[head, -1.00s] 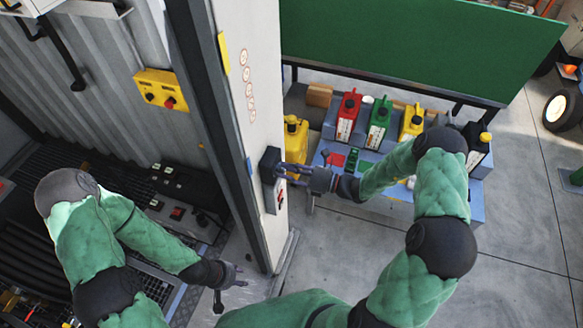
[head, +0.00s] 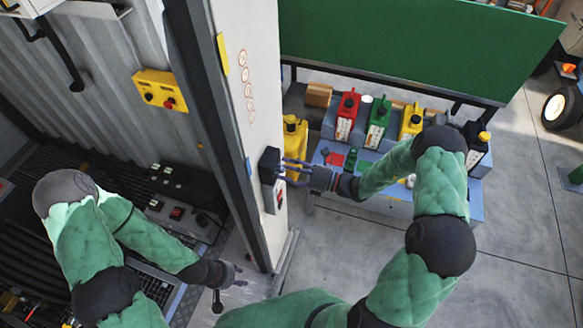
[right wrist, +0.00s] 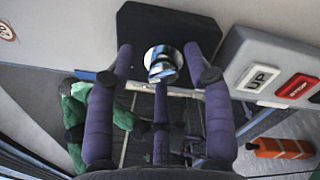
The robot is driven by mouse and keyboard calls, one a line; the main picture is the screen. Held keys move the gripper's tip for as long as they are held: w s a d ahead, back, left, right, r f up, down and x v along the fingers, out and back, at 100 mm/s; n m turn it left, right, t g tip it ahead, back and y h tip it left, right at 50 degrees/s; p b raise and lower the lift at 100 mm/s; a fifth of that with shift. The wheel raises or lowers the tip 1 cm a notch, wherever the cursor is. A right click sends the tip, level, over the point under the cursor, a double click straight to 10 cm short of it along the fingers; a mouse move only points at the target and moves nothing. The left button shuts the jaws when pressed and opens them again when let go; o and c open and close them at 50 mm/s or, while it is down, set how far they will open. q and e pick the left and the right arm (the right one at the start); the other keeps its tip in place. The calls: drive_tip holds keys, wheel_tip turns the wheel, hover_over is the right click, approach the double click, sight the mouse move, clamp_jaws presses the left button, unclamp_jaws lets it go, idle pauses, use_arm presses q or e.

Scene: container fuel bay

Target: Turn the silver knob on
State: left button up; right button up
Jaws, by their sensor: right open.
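The silver knob (right wrist: 162,62) is a round shiny cylinder on a black plate (right wrist: 160,28) on the white post, seen in the right wrist view. My right gripper (right wrist: 159,48) is open, with one purple finger to each side of the knob. Gaps show between the fingers and the knob in that view. In the head view, the black plate (head: 269,164) is on the post's right face and my right gripper (head: 287,171) reaches to it from the right. The knob is too small to make out there. My left gripper (head: 236,275) is low, left of the post's foot, apart from the knob.
A panel with UP (right wrist: 258,78) and red STOP (right wrist: 295,86) buttons sits beside the plate. The white post (head: 248,110) stands between the container and the open bay. A low blue bench (head: 385,205) with several fuel cans is behind my right arm.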

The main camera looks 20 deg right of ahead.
drive_tip(key=v, duration=1.2)
drive_tip(key=shift+d, duration=0.1)
